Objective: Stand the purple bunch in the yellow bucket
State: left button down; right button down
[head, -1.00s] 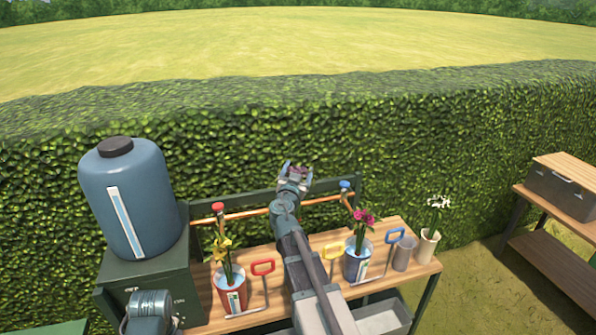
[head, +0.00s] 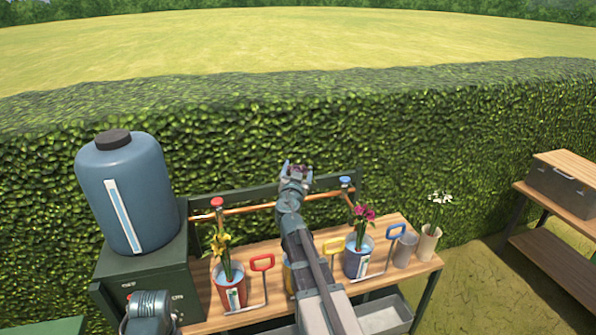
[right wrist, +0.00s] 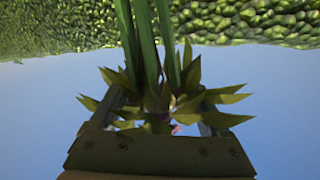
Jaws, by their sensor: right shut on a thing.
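My right gripper (head: 297,172) is raised above the back of the bench and is shut on the purple bunch (head: 297,168). Only a little purple shows between the fingers in the head view. In the right wrist view, the bunch's green stems and pointed leaves (right wrist: 165,95) rise between the jaws, with a small hint of purple low down. The yellow bucket (head: 288,278) stands on the bench mostly hidden behind my right arm, with only a thin yellow edge showing. My left gripper is not in view.
The bench (head: 205,300) also holds a red bucket (head: 231,292) with yellow flowers, a blue bucket (head: 355,262) with pink flowers, a grey cup (head: 405,250) and a cream pot (head: 428,243) with white flowers. A blue tank (head: 128,195) stands at left. A copper pipe runs behind.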

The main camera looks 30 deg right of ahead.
jog(key=shift+r+p, duration=0.35)
jog(key=shift+r, duration=0.3)
jog(key=shift+w+f, duration=0.1)
jog(key=shift+f, duration=0.1)
notch_tip(320, 180, down, 22)
jog(key=b, duration=2.2)
jog(key=shift+f+b, duration=0.25)
jog(key=shift+b, duration=0.15)
grip_release()
